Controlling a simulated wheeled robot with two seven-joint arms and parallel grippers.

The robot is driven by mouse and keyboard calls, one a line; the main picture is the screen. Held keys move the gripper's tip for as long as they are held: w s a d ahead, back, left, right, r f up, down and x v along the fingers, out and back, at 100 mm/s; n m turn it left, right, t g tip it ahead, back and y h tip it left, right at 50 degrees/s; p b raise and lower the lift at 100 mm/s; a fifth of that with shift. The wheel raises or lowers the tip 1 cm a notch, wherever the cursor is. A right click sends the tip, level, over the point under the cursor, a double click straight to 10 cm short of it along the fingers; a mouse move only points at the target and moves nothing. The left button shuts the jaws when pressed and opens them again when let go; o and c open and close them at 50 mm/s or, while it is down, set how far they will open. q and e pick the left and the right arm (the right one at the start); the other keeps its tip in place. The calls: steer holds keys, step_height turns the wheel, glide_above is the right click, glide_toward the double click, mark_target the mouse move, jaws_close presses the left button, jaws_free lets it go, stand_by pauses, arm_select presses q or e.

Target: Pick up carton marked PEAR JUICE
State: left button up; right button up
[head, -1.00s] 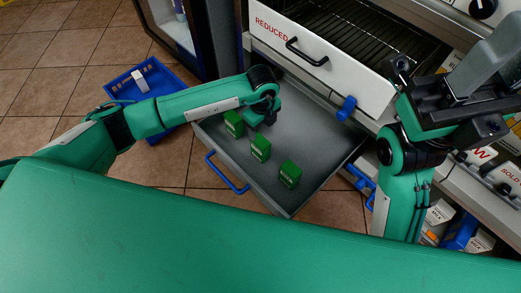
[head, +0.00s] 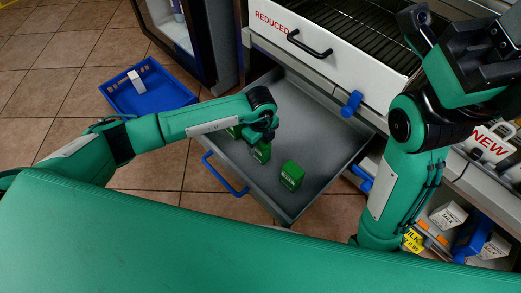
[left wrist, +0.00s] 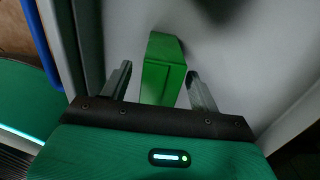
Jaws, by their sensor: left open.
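Three small green cartons stand in the open grey drawer: a left one (head: 234,131) partly behind my left arm, a middle one (head: 261,154) partly under my gripper, and a right one (head: 291,175) in clear view. Their print is too small to read. My left gripper (head: 265,134) is over the drawer, close to the middle carton, its fingertips hidden in the head view. In the left wrist view my open fingers (left wrist: 158,76) stand on either side of a plain green carton (left wrist: 163,50), with gaps. My right gripper (head: 455,55) is raised at the upper right.
The drawer (head: 325,150) has bare floor on its right and back, raised walls and a blue handle (head: 226,174). A white drawer marked REDUCED (head: 330,50) is above it. A blue crate (head: 150,90) stands on the floor at left. Shelves with milk cartons (head: 448,215) are at right.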

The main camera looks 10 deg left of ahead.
arm_select(q)
steer(key=shift+r, duration=0.1)
steer(key=c, duration=1.2)
steer(key=shift+r, duration=0.1)
